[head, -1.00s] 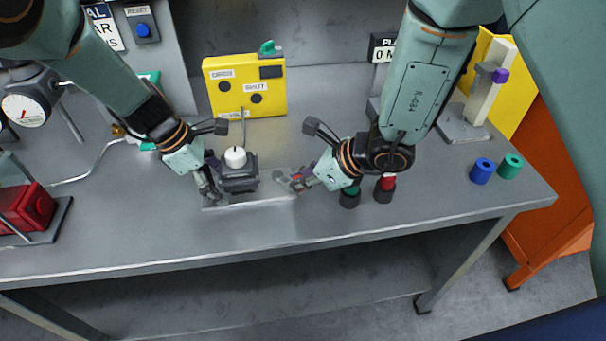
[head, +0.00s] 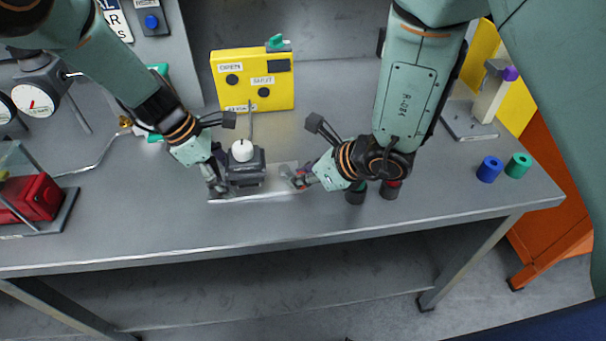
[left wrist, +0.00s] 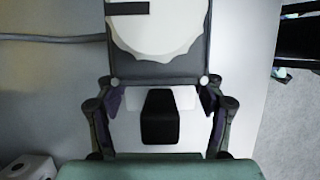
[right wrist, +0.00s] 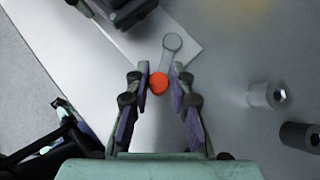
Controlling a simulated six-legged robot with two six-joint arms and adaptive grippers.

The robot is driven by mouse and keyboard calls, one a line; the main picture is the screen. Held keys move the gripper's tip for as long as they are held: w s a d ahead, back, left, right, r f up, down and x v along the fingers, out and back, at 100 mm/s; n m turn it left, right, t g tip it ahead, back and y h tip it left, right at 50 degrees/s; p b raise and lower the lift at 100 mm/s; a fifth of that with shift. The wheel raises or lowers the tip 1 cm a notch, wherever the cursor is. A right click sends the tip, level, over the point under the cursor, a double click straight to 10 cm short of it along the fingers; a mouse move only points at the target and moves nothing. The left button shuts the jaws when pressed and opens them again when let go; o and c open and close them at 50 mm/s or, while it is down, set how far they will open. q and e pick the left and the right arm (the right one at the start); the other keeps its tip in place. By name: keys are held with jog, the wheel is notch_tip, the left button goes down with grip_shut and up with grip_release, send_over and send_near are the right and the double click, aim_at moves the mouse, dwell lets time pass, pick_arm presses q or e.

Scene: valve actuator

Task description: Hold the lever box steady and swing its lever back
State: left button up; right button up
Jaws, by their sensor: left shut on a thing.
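The lever box (head: 246,168) is a dark grey block with a white round top, on a pale plate (head: 262,194) on the bench. In the left wrist view the box (left wrist: 155,70) sits between the fingers of my left gripper (left wrist: 160,112), which is shut on its sides. My right gripper (right wrist: 162,90) is open over the plate to the right of the box, its fingers on either side of a red-orange round knob (right wrist: 158,83). A grey arm with a round end (right wrist: 172,42) lies beside the knob; whether they join is unclear.
A yellow panel box (head: 252,80) with a green knob stands behind. A thin upright rod (head: 250,122) rises between it and the lever box. Dark cylinders (head: 390,191) stand just right of my right gripper. The front bench strip is clear.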

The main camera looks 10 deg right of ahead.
jog(key=o, duration=0.4)
jog(key=shift+s, duration=0.1)
jog(key=v, duration=1.2)
